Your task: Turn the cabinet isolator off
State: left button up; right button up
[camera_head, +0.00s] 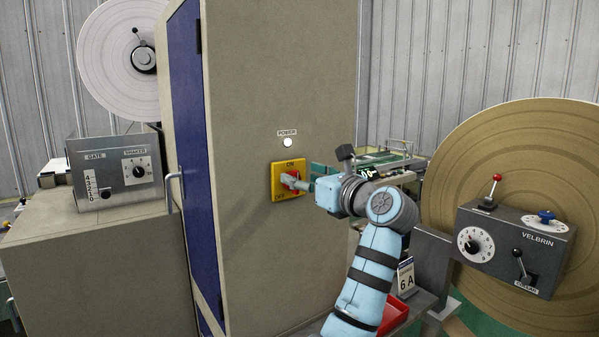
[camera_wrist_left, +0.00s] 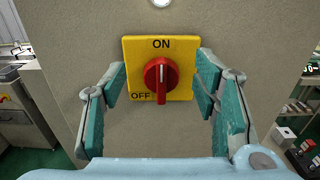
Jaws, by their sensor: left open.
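The isolator is a yellow plate (camera_head: 277,181) on the beige cabinet's front, with ON at the top and OFF at the lower left. Its red rotary knob (camera_wrist_left: 161,77) stands upright in the left wrist view, its white line at the ON end. My left gripper (camera_head: 297,184) is right in front of the plate in the head view and partly hides the knob. In the left wrist view my left gripper (camera_wrist_left: 161,88) is open, its teal-padded fingers on either side of the knob, apart from it. My right gripper is not in view.
A round white POWER lamp (camera_head: 287,142) sits above the plate. The cabinet (camera_head: 275,70) has a blue side door (camera_head: 190,130). A control box with VELBRIN lettering (camera_head: 513,247) and a large brown roll (camera_head: 455,165) stand at the right. A GATE/SHAKER box (camera_head: 115,170) is at the left.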

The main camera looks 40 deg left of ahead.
pick_arm(q)
jog(key=shift+x, duration=1.15)
jog(key=shift+d, duration=0.1)
jog(key=shift+w, duration=0.1)
jog(key=c, duration=1.2)
jog(key=shift+c, duration=0.2)
